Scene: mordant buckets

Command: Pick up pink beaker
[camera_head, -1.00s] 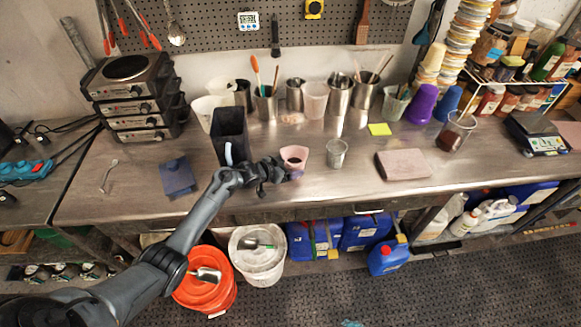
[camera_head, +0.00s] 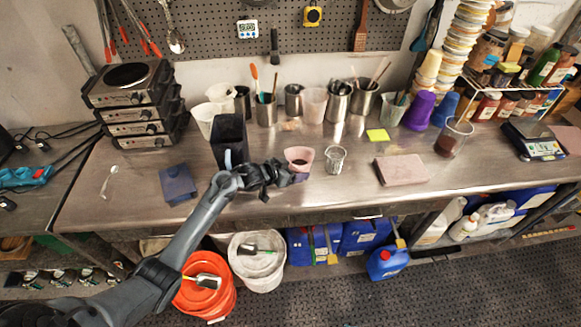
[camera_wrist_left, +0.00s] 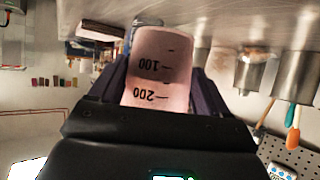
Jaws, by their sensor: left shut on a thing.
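My right gripper is not in view.
A clear beaker (camera_head: 335,159) stands close to the right. A black container (camera_head: 229,140) stands to the left, near my wrist. A pinkish block (camera_head: 401,170) lies farther right. Metal cups (camera_head: 338,101) and other vessels line the back. The bench's middle right is mostly clear.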

